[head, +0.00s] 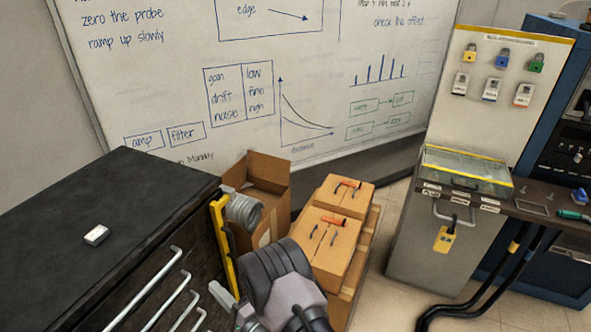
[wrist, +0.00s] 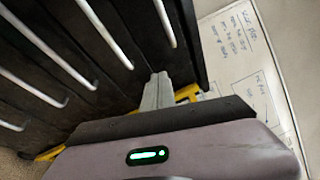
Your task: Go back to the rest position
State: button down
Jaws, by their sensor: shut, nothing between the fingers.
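My gripper (wrist: 157,90) shows in the wrist view with its pale fingers together and nothing between them. They point toward the dark drawer fronts, with a yellow strip behind the fingertips. In the head view my gripper (head: 222,297) is low in the middle, beside the drawer handles, partly hidden behind my own wrist. I cannot tell whether it touches the cabinet. No task object is named.
A black drawer cabinet (head: 90,215) with silver handles stands at the left. Beside it are a yellow strip (head: 221,245), a grey coil (head: 245,212) and cardboard boxes (head: 335,262). A padlock station (head: 440,240) stands right, with black cables (head: 495,290) on the floor.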

jog(key=s+a+r+n+g+y, duration=0.1)
jog(key=a+r+n+g+y, duration=0.15)
jog(key=r, duration=0.45)
jog(key=s+a+r+n+g+y, duration=0.15)
jog(key=r+g, duration=0.25)
jog(key=r, duration=0.4)
jog(key=s+d+r+n+g, duration=0.3)
jog(key=s+r+n+g, duration=0.1)
jog(key=s+r+g, duration=0.6)
jog(key=s+d+r+n+h, duration=0.25)
jog(key=s+d+h, duration=0.35)
jog(key=s+d, duration=0.3)
jog(key=d+m+t+h, duration=0.2)
jog(key=d+t+h, duration=0.2)
jog(key=d, duration=0.7)
jog(key=d+r+m+t+h, duration=0.1)
jog(key=d+t+h, duration=0.4)
jog(key=d, duration=0.7)
jog(key=shift+s+m+h, duration=0.35)
jog(key=shift+m+h, duration=0.1)
jog(key=shift+h, duration=0.15)
jog(key=shift+t, duration=0.25)
